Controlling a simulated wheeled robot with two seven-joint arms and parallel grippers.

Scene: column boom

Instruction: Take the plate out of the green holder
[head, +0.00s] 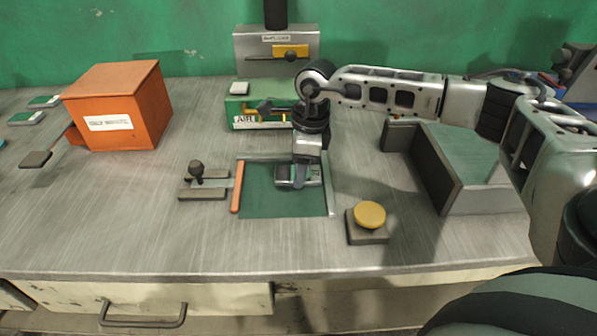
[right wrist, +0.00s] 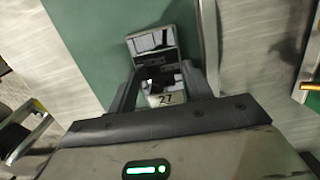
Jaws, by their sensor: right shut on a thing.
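My right gripper (head: 299,176) is low over a dark green mat (head: 262,200), and its jaws are shut on a small pale plate marked 27 (right wrist: 165,98). The plate shows between the fingers in the right wrist view, with a grey metallic piece (right wrist: 152,42) just beyond it. In the head view the gripper mostly hides the plate. A green holder (head: 236,116) with a lettered white label stands behind the mat, apart from the gripper. My left gripper is not in view.
An orange box (head: 110,105) stands at left. A yellow button on a dark base (head: 369,215) is right of the mat. A grey tray (head: 465,198) lies farther right under my arm. A black-knobbed fixture (head: 203,183) is left of the mat. The front worktop is clear.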

